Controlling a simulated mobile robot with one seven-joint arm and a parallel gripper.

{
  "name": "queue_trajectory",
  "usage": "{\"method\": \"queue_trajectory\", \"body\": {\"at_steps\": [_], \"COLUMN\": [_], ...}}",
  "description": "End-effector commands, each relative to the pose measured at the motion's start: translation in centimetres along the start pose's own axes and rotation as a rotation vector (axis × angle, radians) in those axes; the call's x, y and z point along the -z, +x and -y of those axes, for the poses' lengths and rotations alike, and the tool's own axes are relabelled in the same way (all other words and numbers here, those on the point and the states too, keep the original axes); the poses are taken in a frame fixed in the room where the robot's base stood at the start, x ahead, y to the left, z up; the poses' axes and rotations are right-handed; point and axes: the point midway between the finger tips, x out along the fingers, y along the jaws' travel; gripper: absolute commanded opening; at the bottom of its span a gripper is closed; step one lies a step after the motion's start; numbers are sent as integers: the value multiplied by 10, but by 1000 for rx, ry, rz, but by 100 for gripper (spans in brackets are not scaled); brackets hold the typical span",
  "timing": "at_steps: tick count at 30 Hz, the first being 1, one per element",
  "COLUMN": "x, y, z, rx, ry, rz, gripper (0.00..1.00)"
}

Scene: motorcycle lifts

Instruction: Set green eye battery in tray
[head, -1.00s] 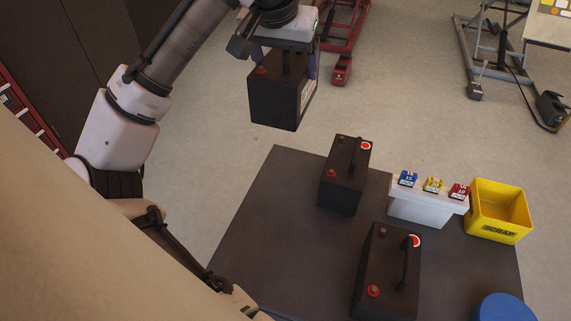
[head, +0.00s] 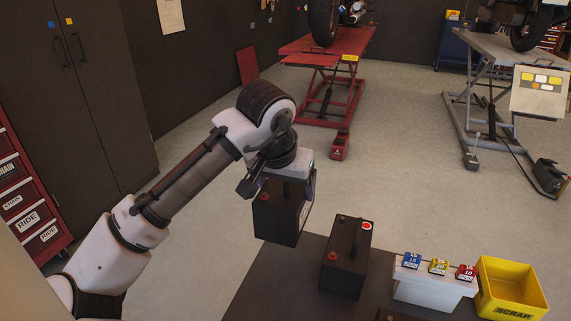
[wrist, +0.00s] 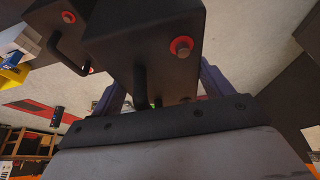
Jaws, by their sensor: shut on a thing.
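Another black battery (head: 345,262) with a red eye stands on the table, right of the held one. A further battery is barely in view at the bottom edge of the head view. I cannot make out a battery tray.
On the dark table (head: 262,285) stand a white stand (head: 425,288) with blue, yellow and red blocks and a yellow SCRAP bin (head: 512,290). A red lift (head: 325,75) and a grey lift (head: 500,90) carry motorcycles behind.

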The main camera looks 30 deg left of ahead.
Motion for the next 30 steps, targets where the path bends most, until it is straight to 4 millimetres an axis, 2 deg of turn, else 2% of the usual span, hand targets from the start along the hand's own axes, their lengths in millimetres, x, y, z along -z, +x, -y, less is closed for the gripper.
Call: {"method": "queue_trajectory", "body": {"at_steps": [3,9,16,24,30], "x": [-10,-21,-26,-38,-40], "y": [23,50,63,92,98], "z": [1,0,0,0,0], "rx": [2,1,1,-2,1], "ry": [-1,-1,-1,-1,0], "rz": [-3,-5,-5,-5,-6], "gripper": [9,9,9,9,9]}}
